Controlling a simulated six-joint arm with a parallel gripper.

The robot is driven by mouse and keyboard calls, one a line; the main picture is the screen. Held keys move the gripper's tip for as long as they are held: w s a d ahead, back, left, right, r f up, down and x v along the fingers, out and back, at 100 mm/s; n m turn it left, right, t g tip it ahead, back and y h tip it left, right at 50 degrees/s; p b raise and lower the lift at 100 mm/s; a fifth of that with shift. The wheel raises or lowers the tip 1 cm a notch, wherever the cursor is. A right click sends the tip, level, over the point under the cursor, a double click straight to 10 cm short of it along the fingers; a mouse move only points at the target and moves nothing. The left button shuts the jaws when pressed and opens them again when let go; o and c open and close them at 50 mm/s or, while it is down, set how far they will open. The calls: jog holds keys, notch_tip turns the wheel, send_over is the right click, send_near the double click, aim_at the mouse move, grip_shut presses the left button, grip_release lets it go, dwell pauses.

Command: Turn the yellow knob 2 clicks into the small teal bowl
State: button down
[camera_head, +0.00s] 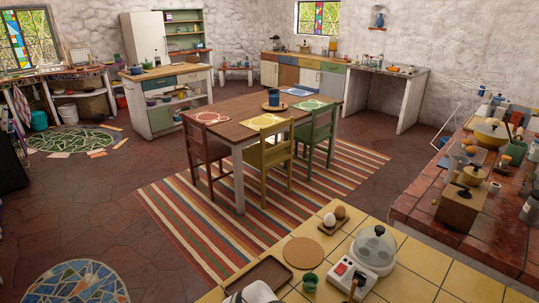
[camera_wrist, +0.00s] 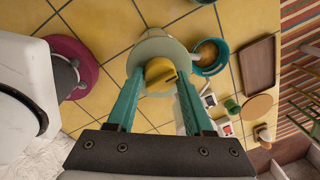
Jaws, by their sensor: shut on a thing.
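The yellow knob (camera_wrist: 158,70) sits on a pale round body (camera_wrist: 160,45) in the middle of the wrist view. My gripper (camera_wrist: 160,77) has its two teal fingers on either side of the knob, shut on it. The small teal bowl (camera_wrist: 222,67) stands on the yellow tiles just right of the pale body, with something brown-orange inside. The pale body hides part of the bowl's left side. In the head view I cannot make out the knob, the teal bowl or my gripper.
A maroon round thing (camera_wrist: 88,62) and a large white object (camera_wrist: 22,75) stand at left. To the right are a brown tray (camera_wrist: 258,62), a green cup (camera_wrist: 232,104) and a round board (camera_wrist: 257,107). An appliance with a clear dome (camera_head: 374,245) also stands on this counter.

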dwell(0.3)
jog(key=shift+c, duration=1.5)
grip_release()
notch_tip(320, 180, up, 16)
jog(key=s, duration=0.1)
jog(key=shift+d, duration=0.15)
jog(key=shift+f, duration=0.15)
